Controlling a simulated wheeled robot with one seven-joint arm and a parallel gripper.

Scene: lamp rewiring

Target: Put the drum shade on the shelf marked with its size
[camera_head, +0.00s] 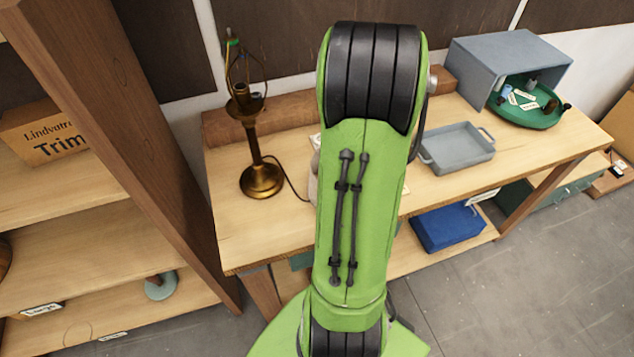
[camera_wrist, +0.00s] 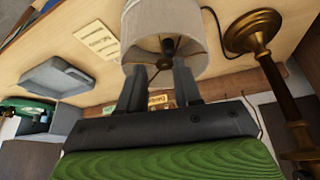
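The drum shade (camera_wrist: 145,38) is pale beige fabric and shows in the wrist view with its open end towards me and a dark fitting inside. In the head view my arm hides almost all of it on the workbench. My gripper (camera_wrist: 160,72) is open, its two fingers apart just in front of the shade's open end. I cannot tell whether they touch the rim. The shelf unit (camera_head: 110,200) stands at the left in the head view. One lower shelf label (camera_head: 42,310) seems to read "Large"; another label (camera_head: 113,336) is too small to read.
A brass lamp (camera_head: 262,180) with a trailing cord stands on the bench (camera_head: 235,235), close to the shade. A grey tray (camera_head: 457,150), a blue-grey box (camera_head: 500,65) and a green dish (camera_head: 530,115) are to the right. A Trim carton (camera_head: 45,135) occupies an upper shelf.

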